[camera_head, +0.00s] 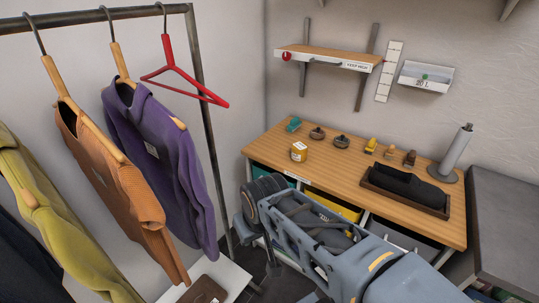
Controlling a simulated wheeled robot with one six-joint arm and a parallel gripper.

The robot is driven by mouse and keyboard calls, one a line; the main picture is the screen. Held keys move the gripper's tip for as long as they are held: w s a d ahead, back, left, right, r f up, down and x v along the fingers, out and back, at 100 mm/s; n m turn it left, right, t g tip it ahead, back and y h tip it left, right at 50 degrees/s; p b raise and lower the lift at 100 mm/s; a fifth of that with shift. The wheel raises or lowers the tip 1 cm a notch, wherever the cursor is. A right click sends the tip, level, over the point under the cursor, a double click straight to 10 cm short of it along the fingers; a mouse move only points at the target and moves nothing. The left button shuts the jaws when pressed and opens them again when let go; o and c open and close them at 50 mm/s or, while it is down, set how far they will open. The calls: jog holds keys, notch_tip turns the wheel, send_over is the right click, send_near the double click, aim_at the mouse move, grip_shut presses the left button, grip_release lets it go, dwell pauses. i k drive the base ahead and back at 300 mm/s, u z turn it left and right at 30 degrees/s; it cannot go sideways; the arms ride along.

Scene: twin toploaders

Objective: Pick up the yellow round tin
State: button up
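A yellow round tin (298,152) with a pale label stands upright on the wooden worktop (350,178), near its front left part. Nothing touches it, and its front and top show clearly. My blue-grey arm reaches up from the lower right, and its visible far end is in front of the worktop, below and left of the tin. I cannot make out my gripper's fingers; they seem hidden behind or below the arm.
Two dark round items (342,141) and a teal item (293,124) stand behind the tin. Small yellow and brown items (389,152), a dark tray (408,203) and a paper-towel holder (456,155) are farther right. A clothes rack (205,125) stands left.

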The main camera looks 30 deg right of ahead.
aim_at(299, 154)
jog(key=u, duration=1.8)
jog(key=k, duration=0.9)
jog(key=z, duration=0.9)
jog(key=i, duration=1)
